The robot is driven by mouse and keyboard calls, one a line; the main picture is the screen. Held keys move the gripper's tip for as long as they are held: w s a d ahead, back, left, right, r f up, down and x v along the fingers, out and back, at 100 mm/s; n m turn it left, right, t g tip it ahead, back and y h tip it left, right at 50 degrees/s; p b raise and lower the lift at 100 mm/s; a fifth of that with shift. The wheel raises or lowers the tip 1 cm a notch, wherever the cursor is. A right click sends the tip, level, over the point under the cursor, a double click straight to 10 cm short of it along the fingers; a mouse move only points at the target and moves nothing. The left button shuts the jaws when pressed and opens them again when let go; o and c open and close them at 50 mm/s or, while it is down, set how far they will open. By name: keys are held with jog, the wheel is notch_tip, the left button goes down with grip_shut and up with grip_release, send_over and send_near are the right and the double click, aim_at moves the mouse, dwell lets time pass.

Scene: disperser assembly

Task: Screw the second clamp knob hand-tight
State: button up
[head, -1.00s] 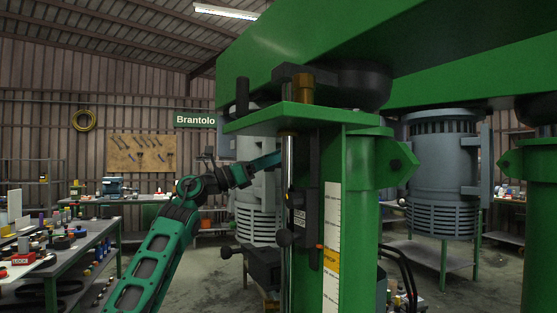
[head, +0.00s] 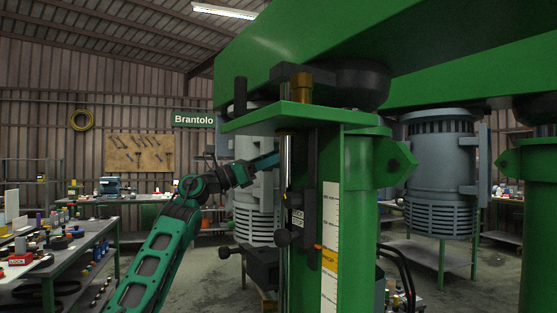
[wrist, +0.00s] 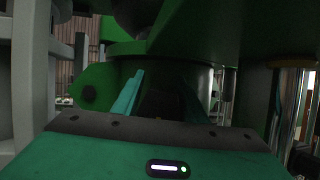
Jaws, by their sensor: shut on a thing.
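My gripper (head: 268,160) reaches in from the left at the front green column (head: 357,215). Its fingers go behind the chrome rod (head: 287,185) and the black bracket, so the tips are hidden in the head view. In the wrist view a teal finger (wrist: 128,97) points away beside a dark shape (wrist: 165,98), close to the green column. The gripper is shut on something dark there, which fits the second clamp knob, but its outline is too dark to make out. A green clamp lug (head: 396,162) with a dark centre sticks out right of the column.
The green beam (head: 300,45) hangs overhead. A grey-blue motor-like vessel (head: 440,175) stands behind on the right. A cluttered workbench (head: 75,245) is at left. The floor between is open.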

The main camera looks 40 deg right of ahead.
jog(key=m+g, duration=0.1)
jog(key=m, duration=0.2)
jog(key=m+g+y, duration=0.1)
jog(key=m, duration=0.1)
jog(key=s+m+g+y, duration=0.1)
jog(key=m+g, duration=0.1)
jog(key=m, duration=0.1)
jog(key=shift+a+m, duration=0.3)
jog(key=shift+a, duration=0.1)
jog(key=m+y, duration=0.1)
jog(key=m, duration=0.1)
jog(key=m+g+y, duration=0.1)
jog(key=m, duration=0.2)
jog(key=s+m+g+y, duration=0.1)
jog(key=m, duration=0.1)
jog(key=shift+a+f+m, duration=0.15)
jog(key=shift+f+m, duration=0.15)
jog(key=shift+f, duration=0.1)
jog(key=m+y, duration=0.1)
jog(key=m, duration=0.2)
jog(key=f+m+y, duration=0.1)
jog(key=m, duration=0.2)
jog(key=shift+s+y, duration=0.2)
jog(key=shift+y, duration=0.1)
jog(key=shift+c, duration=0.3)
jog(key=m, duration=0.2)
jog(key=f+m+t+y, duration=0.1)
jog(key=m, duration=0.2)
jog(key=shift+y, duration=0.3)
jog(key=shift+w, duration=0.1)
